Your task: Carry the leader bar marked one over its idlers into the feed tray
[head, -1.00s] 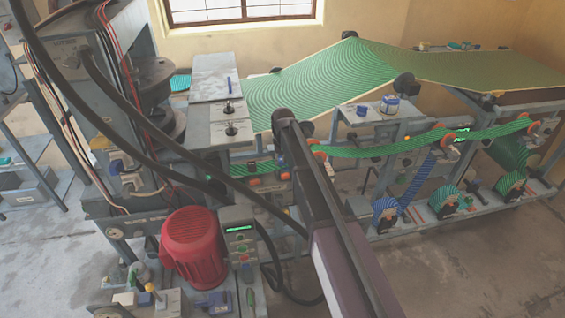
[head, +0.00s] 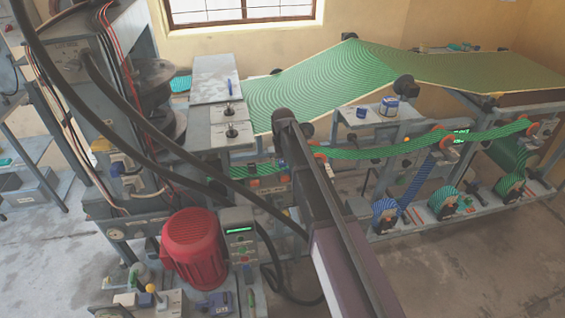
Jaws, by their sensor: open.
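Several small dark bar-like blocks with striped webs sit along the low rail at the right: one with a blue web (head: 385,208), one with a green web (head: 444,198) and one further right, also green (head: 509,183). I cannot read a number on any, so I cannot tell which is the leader bar marked one. Orange-rimmed idlers (head: 438,129) stand along the green band above. The feed tray cannot be told apart for certain. My arm crosses the middle of the view, and my gripper does not show; it is out of sight beyond the arm.
A green patterned sheet (head: 310,85) slopes over the frame. A red motor (head: 193,248) and a control box (head: 240,240) stand at the lower left. Black cables hang across the left. A blue-labelled can (head: 388,106) stands on a shelf. The floor at the lower right (head: 470,265) is clear.

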